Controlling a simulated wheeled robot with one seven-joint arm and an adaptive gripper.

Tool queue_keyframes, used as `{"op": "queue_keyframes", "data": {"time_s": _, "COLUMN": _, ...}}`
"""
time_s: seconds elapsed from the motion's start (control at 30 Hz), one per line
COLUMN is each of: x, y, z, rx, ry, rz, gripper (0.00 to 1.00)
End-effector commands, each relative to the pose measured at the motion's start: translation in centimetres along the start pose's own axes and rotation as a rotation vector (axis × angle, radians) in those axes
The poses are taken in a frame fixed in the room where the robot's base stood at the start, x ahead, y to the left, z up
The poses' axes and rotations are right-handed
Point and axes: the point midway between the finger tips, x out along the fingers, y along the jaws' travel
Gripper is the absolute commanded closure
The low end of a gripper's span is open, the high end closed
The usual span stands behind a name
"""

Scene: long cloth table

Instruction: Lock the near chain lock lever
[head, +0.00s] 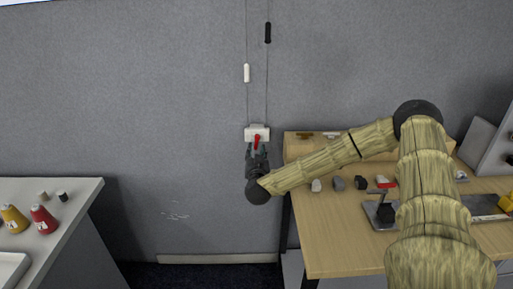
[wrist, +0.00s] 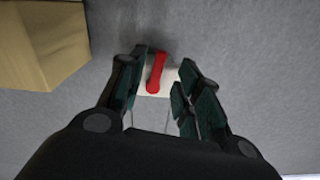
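The chain lock is a small white box (head: 257,130) on the grey wall, with a red lever (head: 257,140) on its front. In the wrist view the red lever (wrist: 156,71) lies across the white box (wrist: 150,88), slightly tilted. My gripper (head: 257,154) is just below the box in the head view. In the wrist view its fingers (wrist: 160,82) are apart, one on each side of the lever, with a gap on both sides. Whether a fingertip touches the box is unclear.
Two chains run up the wall from the box, with a white pull (head: 247,73) and a black pull (head: 268,33). A wooden table (head: 335,235) with small items stands right. A light counter (head: 70,215) with thread cones (head: 42,219) stands left. Bare wall surrounds the lock.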

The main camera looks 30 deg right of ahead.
Motion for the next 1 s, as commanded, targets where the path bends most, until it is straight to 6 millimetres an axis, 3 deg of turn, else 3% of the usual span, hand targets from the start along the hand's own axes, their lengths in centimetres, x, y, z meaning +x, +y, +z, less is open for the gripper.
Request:
{"op": "queue_keyframes", "data": {"time_s": 0.2, "x": 2.3, "y": 0.1, "z": -0.1, "rx": -0.001, "ry": 0.001, "rz": 0.002, "gripper": 0.66}}
{"op": "queue_keyframes", "data": {"time_s": 0.6, "x": 2.9, "y": 0.1, "z": 0.0, "rx": 0.000, "ry": 0.000, "rz": 0.001, "gripper": 0.66}}
{"op": "queue_keyframes", "data": {"time_s": 0.67, "x": 2.9, "y": 0.1, "z": 0.0, "rx": 0.000, "ry": 0.000, "rz": 0.001, "gripper": 0.73}}
{"op": "queue_keyframes", "data": {"time_s": 0.8, "x": 2.9, "y": 0.1, "z": 0.0, "rx": 0.000, "ry": 0.000, "rz": 0.002, "gripper": 0.99}}
{"op": "queue_keyframes", "data": {"time_s": 1.0, "x": 2.9, "y": 0.1, "z": 0.0, "rx": -0.002, "ry": 0.000, "rz": 0.002, "gripper": 1.00}}
